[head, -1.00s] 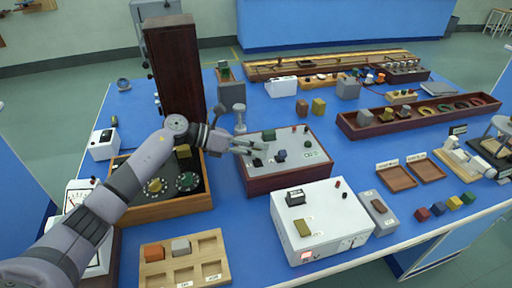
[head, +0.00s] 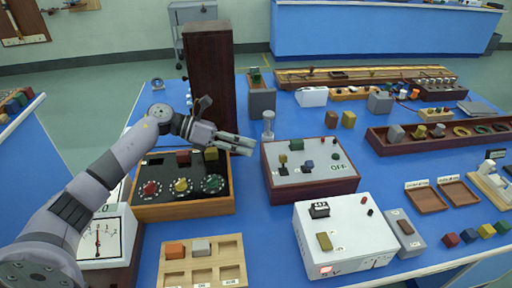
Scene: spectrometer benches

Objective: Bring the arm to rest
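My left arm (head: 118,165) comes in from the left and reaches over the blue table. Its gripper (head: 253,147) hangs above the gap between the dial box and the switch box, pointing right. The two grey fingers lie close together in this view, and I cannot tell whether they are apart. I see nothing held between them. The switch box (head: 312,188), with a grey top, small levers and an "OFF" label, stands just right of the fingertips. My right gripper is out of view.
The wooden dial box (head: 184,210) lies below my forearm and wrist. A tall dark brown cabinet (head: 211,75) stands behind my wrist. A light post (head: 268,123) stands close behind the fingertips. A white power box (head: 345,243) and a wooden tray (head: 202,277) are in front.

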